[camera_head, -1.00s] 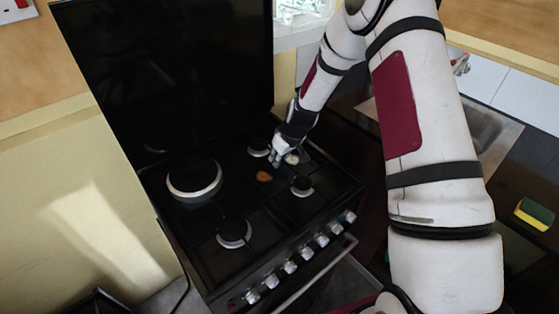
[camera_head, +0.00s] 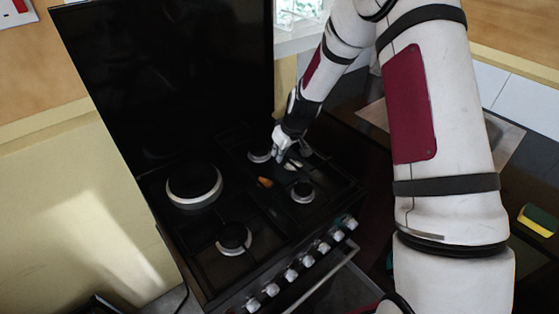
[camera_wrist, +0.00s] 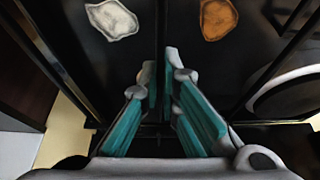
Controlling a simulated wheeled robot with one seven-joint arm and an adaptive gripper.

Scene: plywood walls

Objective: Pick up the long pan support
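The long pan support is a black grate over the right-hand burners of the black gas stove (camera_head: 262,287). It is hard to make out against the dark hob in the head view. In the wrist view its thin dark middle bar (camera_wrist: 161,30) runs up the picture between my fingertips. My gripper (camera_head: 279,153) reaches down over the back right part of the hob. In the wrist view its teal-padded fingers (camera_wrist: 157,75) are nearly together, closed about this bar. Whether the grate is clear of the hob is too dark to tell.
A white piece (camera_wrist: 112,18) and an orange-brown piece (camera_wrist: 218,17) lie on the hob on either side of the middle bar. Large and small left burners (camera_head: 194,185) are beside it. The raised black lid (camera_head: 170,80) stands behind. A yellow-green sponge (camera_head: 538,219) lies far right.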

